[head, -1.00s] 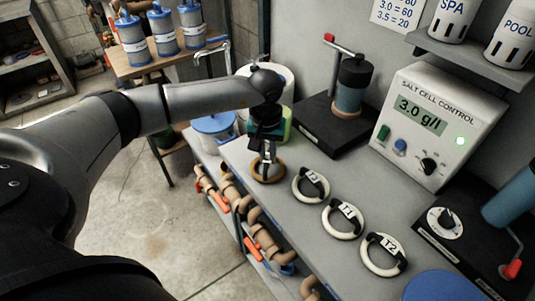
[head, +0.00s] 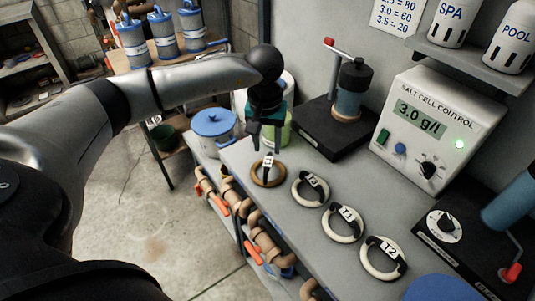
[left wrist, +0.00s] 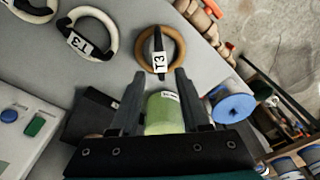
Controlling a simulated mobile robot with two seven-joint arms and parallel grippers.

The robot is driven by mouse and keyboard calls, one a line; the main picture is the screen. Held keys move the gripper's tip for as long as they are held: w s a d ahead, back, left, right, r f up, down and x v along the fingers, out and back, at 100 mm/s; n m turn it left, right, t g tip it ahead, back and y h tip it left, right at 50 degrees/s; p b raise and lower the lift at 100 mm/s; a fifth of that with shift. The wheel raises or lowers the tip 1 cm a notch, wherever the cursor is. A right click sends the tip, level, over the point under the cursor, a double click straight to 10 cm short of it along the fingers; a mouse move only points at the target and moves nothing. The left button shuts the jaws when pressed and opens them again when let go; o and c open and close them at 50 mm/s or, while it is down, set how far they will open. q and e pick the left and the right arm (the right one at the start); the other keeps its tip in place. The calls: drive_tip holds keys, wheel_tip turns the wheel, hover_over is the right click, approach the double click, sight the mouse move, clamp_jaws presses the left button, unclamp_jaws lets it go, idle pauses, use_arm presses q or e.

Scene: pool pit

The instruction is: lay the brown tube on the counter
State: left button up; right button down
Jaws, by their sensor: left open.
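The brown tube (head: 255,178) is a coiled ring with a dark strap and a white tag. It lies flat on the grey counter (head: 300,222), near its left edge. In the left wrist view the brown tube (left wrist: 140,50) lies just beyond the fingertips. My left gripper (head: 267,149) is above the tube, with its fingers pointing down. In the left wrist view the left gripper (left wrist: 160,76) is open, with nothing between its fingers, and the whole ring shows apart from them. My right gripper is not in view.
White tagged rings (head: 299,193) lie in a row on the counter to the right. A black-based device (head: 318,135) and the salt cell control box (head: 425,165) stand behind. A green container (left wrist: 163,112) and a blue-lidded tub (head: 213,123) are near the counter's far end.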

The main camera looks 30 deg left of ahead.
sight(267, 166)
use_arm(q)
wheel_tip(267, 166, up, 6)
drive_tip(key=shift+s, duration=0.3)
drive_tip(key=shift+d, duration=0.15)
